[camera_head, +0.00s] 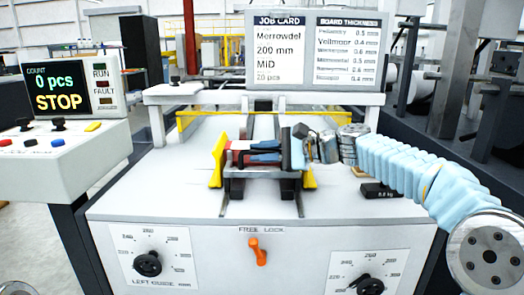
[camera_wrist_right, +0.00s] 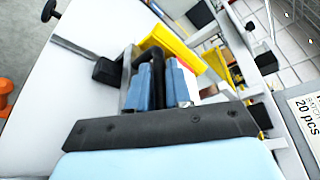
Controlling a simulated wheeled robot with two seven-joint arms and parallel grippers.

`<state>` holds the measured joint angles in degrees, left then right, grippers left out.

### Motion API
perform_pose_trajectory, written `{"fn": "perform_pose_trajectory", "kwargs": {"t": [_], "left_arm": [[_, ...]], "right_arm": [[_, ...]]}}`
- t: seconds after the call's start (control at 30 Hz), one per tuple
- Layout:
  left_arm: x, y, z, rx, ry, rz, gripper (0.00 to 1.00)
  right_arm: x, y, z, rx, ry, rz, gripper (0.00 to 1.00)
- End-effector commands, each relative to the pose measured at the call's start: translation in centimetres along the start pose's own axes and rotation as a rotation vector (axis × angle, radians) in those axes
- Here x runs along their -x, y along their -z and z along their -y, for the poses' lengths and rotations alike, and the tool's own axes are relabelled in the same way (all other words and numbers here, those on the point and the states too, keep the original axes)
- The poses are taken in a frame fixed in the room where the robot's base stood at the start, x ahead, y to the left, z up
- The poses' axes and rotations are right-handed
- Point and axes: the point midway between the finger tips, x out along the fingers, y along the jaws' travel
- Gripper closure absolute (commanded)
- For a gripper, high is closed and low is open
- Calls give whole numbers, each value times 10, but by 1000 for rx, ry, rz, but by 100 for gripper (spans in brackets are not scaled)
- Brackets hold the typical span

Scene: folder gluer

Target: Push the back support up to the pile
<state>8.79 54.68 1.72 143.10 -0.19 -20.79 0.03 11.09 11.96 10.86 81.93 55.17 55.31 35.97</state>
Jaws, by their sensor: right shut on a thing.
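My right gripper (camera_head: 252,153) reaches in from the right, low over the middle of the machine's feed table, between two yellow side plates (camera_head: 218,160). In the right wrist view its blue-padded fingers (camera_wrist_right: 158,88) are shut on a dark upright piece (camera_wrist_right: 151,60), which looks like part of the back support. My left gripper is out of view.
An orange lock lever (camera_head: 258,251) and guide dials (camera_head: 148,263) are on the front panel. A small black weight (camera_head: 381,190) lies on the table at right. The job card (camera_head: 280,48) stands behind. The table's left part is clear. The display (camera_head: 60,92) reads STOP.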

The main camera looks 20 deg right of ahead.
Motion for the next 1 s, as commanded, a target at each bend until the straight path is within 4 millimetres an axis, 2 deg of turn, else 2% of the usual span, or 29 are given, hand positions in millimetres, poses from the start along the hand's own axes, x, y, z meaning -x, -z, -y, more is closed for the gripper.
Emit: {"fn": "perform_pose_trajectory", "kwargs": {"t": [0.17,0.2,0.3,0.67,0.77,1.0], "left_arm": [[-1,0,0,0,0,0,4],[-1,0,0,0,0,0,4],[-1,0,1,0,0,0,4],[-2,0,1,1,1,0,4],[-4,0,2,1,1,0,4],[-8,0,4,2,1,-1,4]], "right_arm": [[1,0,0,2,2,-3,100],[1,0,0,1,2,-3,75],[1,0,0,1,2,-2,60],[6,0,0,1,2,-2,60],[21,1,-1,1,3,-4,60],[80,1,0,2,4,-6,60]]}}
